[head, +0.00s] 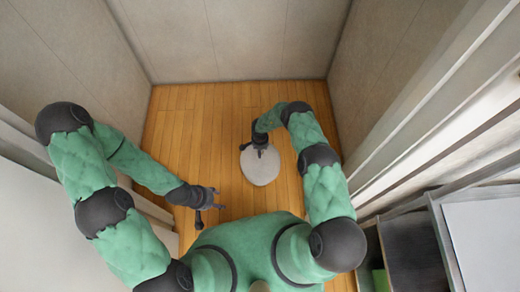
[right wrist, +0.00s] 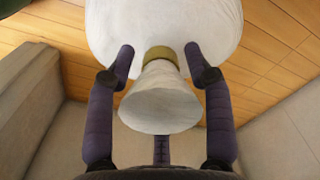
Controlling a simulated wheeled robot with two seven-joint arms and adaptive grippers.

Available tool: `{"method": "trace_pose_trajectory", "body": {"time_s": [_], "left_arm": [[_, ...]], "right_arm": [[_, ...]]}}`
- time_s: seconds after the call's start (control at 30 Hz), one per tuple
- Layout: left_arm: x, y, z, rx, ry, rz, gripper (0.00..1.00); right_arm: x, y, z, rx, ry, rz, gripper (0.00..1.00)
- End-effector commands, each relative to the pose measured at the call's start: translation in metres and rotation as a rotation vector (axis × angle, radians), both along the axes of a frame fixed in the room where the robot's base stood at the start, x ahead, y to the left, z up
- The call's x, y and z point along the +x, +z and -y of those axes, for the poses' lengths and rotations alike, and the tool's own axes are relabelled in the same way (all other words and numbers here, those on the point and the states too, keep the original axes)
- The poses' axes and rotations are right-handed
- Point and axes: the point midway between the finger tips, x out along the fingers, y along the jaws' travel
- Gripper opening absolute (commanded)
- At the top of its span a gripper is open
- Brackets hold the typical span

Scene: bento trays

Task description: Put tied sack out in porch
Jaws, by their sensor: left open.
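The tied sack (head: 262,172) is white and rounded, and appears to rest on the wooden floor. In the right wrist view its body (right wrist: 165,22) is at the top. A tan tie (right wrist: 161,55) circles its neck, and the gathered top (right wrist: 160,100) flares toward the camera. My right gripper (head: 259,148) is over the sack. In its wrist view the fingers (right wrist: 160,52) stand apart on either side of the tied neck, with small gaps showing. My left gripper (head: 215,198) is open and empty, left of the sack and apart from it.
The wooden floor (head: 195,120) is clear around the sack. Plain panelled walls (head: 235,45) close it in at the back and both sides. White frame edges (head: 430,120) stand at right, with a dark shelf unit (head: 412,250) at lower right.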

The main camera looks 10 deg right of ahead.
Motion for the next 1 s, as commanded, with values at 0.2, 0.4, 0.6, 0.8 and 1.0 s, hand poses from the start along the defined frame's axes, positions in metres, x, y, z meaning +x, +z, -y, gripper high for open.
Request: {"method": "trace_pose_trajectory", "body": {"time_s": [0.2, 0.4, 0.6, 0.8, 1.0], "left_arm": [[0.000, 0.000, 0.000, 0.000, 0.000, 0.000, 0.57], [0.000, 0.002, 0.000, 0.000, 0.000, 0.000, 0.57], [0.000, 0.017, 0.000, 0.000, 0.000, 0.000, 0.57], [0.000, 0.033, 0.000, 0.000, 0.000, 0.000, 0.57], [0.000, 0.043, 0.000, 0.000, 0.000, 0.000, 0.57]], "right_arm": [[0.000, 0.000, 0.000, 0.000, 0.000, 0.000, 0.57], [0.001, 0.007, 0.000, 0.000, -0.001, 0.001, 0.57], [0.001, 0.041, 0.000, 0.000, 0.001, 0.003, 0.57], [0.001, 0.082, 0.000, 0.000, 0.001, 0.001, 0.57], [0.000, 0.110, 0.000, 0.000, 0.001, 0.000, 0.57]]}}
